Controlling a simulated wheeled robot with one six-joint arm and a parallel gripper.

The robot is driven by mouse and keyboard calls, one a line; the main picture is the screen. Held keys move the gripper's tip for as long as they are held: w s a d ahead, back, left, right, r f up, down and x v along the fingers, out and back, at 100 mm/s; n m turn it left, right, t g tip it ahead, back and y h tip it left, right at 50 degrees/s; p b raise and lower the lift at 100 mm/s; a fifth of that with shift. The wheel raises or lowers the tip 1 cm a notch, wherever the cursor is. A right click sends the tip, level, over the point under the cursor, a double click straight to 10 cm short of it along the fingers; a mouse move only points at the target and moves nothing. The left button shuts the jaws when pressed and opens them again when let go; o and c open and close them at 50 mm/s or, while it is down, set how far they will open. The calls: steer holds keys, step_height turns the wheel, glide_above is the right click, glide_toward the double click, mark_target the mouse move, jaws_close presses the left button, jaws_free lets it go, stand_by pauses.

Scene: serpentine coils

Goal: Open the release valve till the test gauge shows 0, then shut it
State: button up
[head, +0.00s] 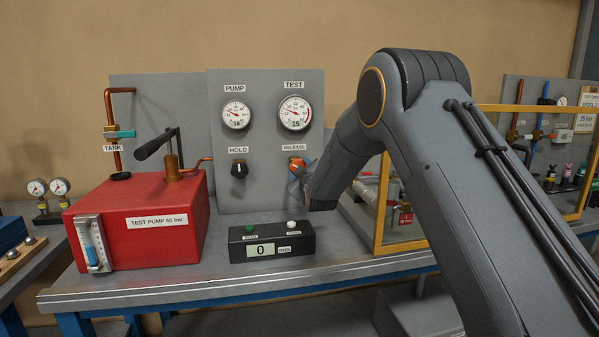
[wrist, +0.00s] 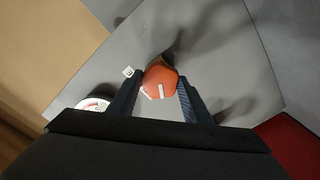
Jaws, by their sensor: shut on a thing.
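The orange-red release valve knob (head: 297,162) sits on the grey panel under its RELEASE label. In the wrist view the knob (wrist: 160,76), with a white mark, lies between the two dark fingers of my gripper (wrist: 159,97). My gripper (head: 302,172) is shut on it; my arm partly hides it in the head view. The test gauge (head: 295,113) is directly above; its needle points to the upper left, off upright, and its small number looks like 15. Part of a gauge face (wrist: 95,103) shows in the wrist view.
The pump gauge (head: 236,114) and black hold knob (head: 239,169) are left on the panel. The red test pump (head: 140,215) stands left. A black box (head: 272,243) reading 0 sits below the panel. A yellow-framed guard (head: 380,215) stands close right.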

stand_by(0.3)
steer(key=o, duration=1.1)
steer(key=shift+c, duration=0.2)
steer(key=shift+s, duration=0.1)
steer(key=b+v, duration=0.1)
steer(key=v, duration=0.6)
steer(key=shift+s, duration=0.35)
steer(key=shift+d, duration=0.1)
